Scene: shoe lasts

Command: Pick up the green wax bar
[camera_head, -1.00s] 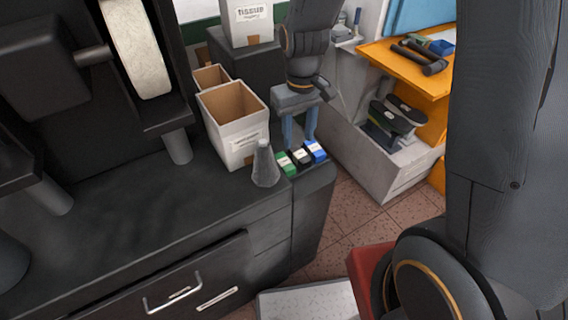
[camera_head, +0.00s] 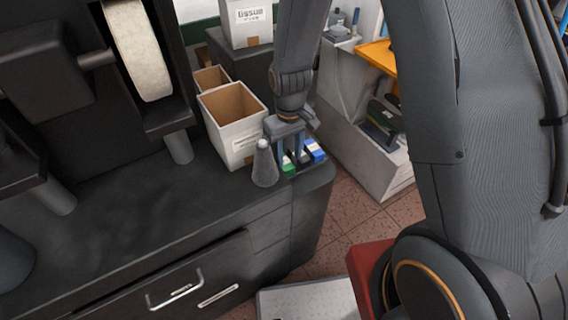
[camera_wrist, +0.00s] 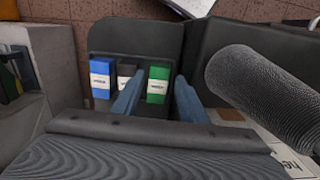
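The green wax bar (camera_head: 287,169) with a white label lies at the right end of the dark counter, beside a black bar (camera_head: 304,160) and a blue bar (camera_head: 315,150). In the wrist view the green bar (camera_wrist: 159,72) shows between my two blue-grey fingers, with the black bar (camera_wrist: 127,71) and blue bar (camera_wrist: 99,70) to its left. My gripper (camera_head: 290,157) is open and low over the bars. In the wrist view a narrow gap shows right of the green bar; whether the left finger touches it, I cannot tell.
A grey cone-shaped object (camera_head: 264,167) stands close beside my gripper; it is large at the right of the wrist view (camera_wrist: 265,95). A white open box (camera_head: 232,128) stands behind it.

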